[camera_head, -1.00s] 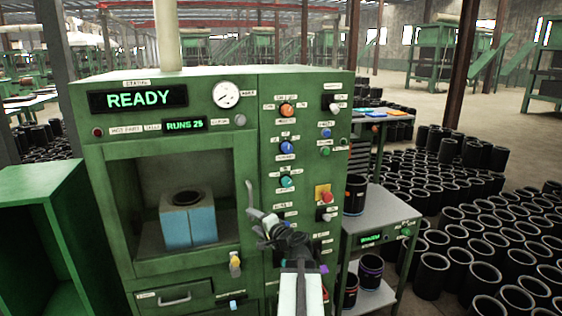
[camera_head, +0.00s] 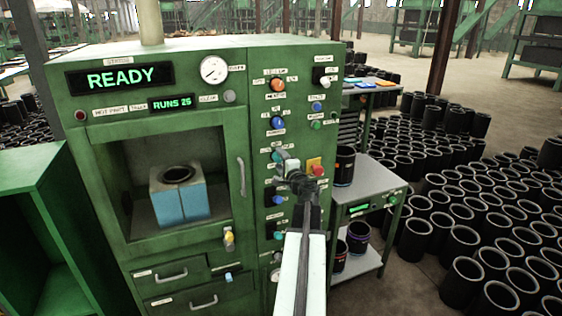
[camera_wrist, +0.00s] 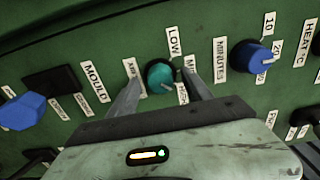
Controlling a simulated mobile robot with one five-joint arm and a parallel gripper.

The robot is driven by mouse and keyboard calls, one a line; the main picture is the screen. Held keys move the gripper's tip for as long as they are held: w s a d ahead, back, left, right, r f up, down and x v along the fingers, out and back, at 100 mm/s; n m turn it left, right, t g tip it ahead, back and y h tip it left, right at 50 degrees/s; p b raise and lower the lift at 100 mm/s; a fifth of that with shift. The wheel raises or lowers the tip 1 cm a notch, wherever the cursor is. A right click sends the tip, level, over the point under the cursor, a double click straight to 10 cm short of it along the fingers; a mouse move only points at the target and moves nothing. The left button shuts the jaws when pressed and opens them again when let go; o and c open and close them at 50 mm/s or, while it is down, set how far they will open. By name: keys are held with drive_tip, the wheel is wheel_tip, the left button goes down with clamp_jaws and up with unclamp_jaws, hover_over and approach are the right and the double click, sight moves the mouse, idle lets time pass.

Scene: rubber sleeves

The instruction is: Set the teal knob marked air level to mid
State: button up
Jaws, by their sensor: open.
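The teal knob (camera_wrist: 160,74) sits on the green panel in the wrist view, with a LOW label above it, a partly hidden label starting with M at its right and another label at its left. A small pale mark shows near its lower edge; I cannot tell for sure where it points. My gripper (camera_wrist: 160,88) is open, with one finger on each side of the knob; I cannot tell whether they touch it. In the head view my gripper (camera_head: 285,165) is at the panel and partly covers the teal knob (camera_head: 276,157).
A blue knob (camera_wrist: 251,56) is right of the teal one, and another blue knob (camera_wrist: 22,111) is at the left. In the head view an orange knob (camera_head: 278,84) is above, and a red button on a yellow plate (camera_head: 316,168) is close right of my gripper.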

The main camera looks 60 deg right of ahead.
clamp_jaws()
idle(0.3)
drive_tip(key=n, duration=0.4)
drive_tip(key=shift+n, duration=2.4)
unclamp_jaws()
